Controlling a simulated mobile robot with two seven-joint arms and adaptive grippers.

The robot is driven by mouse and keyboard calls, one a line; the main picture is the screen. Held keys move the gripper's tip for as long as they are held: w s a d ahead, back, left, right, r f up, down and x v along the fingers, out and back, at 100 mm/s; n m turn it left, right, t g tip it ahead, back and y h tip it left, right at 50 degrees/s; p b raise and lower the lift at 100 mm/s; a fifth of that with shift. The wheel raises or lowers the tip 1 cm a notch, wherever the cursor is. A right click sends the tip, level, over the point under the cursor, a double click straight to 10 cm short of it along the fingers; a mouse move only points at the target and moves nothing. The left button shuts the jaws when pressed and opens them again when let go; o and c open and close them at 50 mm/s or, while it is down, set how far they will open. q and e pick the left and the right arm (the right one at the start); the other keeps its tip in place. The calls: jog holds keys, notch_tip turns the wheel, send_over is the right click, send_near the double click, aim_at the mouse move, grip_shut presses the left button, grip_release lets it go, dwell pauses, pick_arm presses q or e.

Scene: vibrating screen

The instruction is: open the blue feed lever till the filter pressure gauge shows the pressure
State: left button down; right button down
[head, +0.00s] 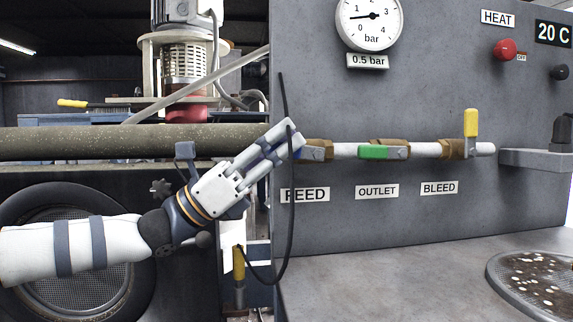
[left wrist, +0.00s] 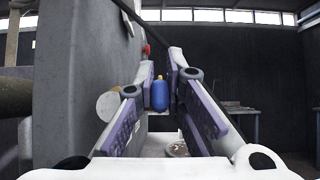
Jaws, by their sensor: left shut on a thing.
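The blue feed lever (head: 313,154) is on the pipe above the FEED label (head: 305,195). My left gripper (head: 293,140) is shut on it and hides part of it in the head view. In the left wrist view the blue handle (left wrist: 160,97) is between the two fingers. The lever seems to lie roughly along the pipe, but its exact angle is hard to tell. The round pressure gauge (head: 383,36) is above the valves. Its needle points left, between 0 and 1, and a plate below it reads 0.5 bar (head: 368,61). My right gripper is not in view.
The green outlet lever (head: 373,152) lies along the pipe, right of the feed lever. The yellow bleed lever (head: 470,122) stands upright. A black hose (head: 289,220) hangs beside my gripper. A red knob (head: 504,49) is higher on the panel (head: 440,90).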

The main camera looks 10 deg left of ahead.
pick_arm(q)
jog(key=shift+a+f+t+h+b, duration=0.15)
jog(key=shift+f+t+h+b, duration=0.3)
jog(key=shift+h+b, duration=0.6)
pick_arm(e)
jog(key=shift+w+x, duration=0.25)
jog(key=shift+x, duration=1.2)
pick_arm(q)
jog(key=shift+y, duration=0.25)
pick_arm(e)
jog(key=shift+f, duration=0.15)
pick_arm(q)
jog(key=c, duration=1.6)
grip_release()
jog(key=shift+c, duration=0.2)
